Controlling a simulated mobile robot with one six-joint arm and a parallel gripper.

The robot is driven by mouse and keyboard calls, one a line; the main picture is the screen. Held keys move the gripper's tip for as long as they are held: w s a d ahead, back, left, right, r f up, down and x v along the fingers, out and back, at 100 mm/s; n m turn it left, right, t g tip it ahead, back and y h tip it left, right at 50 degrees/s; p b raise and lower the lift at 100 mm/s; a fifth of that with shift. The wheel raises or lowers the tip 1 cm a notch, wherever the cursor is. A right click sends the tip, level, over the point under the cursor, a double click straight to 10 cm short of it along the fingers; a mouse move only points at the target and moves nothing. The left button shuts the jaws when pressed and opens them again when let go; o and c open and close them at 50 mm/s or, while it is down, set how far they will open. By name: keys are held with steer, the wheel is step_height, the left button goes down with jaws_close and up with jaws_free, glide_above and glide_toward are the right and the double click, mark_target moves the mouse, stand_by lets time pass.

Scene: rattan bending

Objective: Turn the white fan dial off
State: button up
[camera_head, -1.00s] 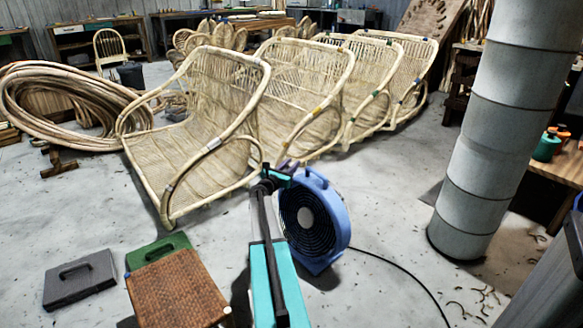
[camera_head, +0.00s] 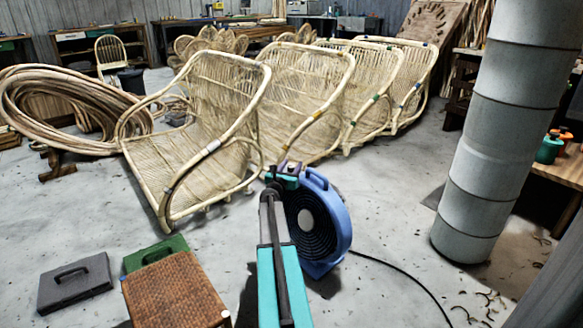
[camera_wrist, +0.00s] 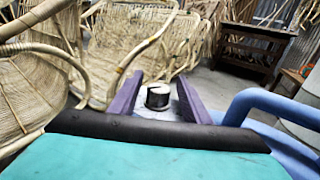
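The blue fan (camera_head: 338,222) stands on the floor right of my arm, with a dark round grille and a grey hub. My gripper (camera_head: 285,168) is at the fan's upper left side in the head view. In the wrist view, my gripper (camera_wrist: 158,100) has its two purple fingers apart. The dial (camera_wrist: 158,96), a short knob with a white top and dark side, shows between them, with gaps on both sides. I cannot tell whether the fingers reach down to the dial's depth. The dial is hidden in the head view. The fan's blue handle (camera_wrist: 270,100) is right of the fingers.
Several rattan chair frames (camera_head: 210,120) stand behind the fan. A grey pillar (camera_head: 495,150) is to the right. A black cable (camera_head: 400,270) runs from the fan. A grey case (camera_head: 75,283) and a woven stool (camera_head: 172,295) are at front left.

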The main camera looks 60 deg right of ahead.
steer(key=shift+a, duration=0.1)
stand_by(0.3)
steer(key=p+v, duration=0.3)
steer(key=v, duration=1)
steer(key=shift+a, duration=0.3)
steer(key=shift+f, duration=0.1)
stand_by(0.3)
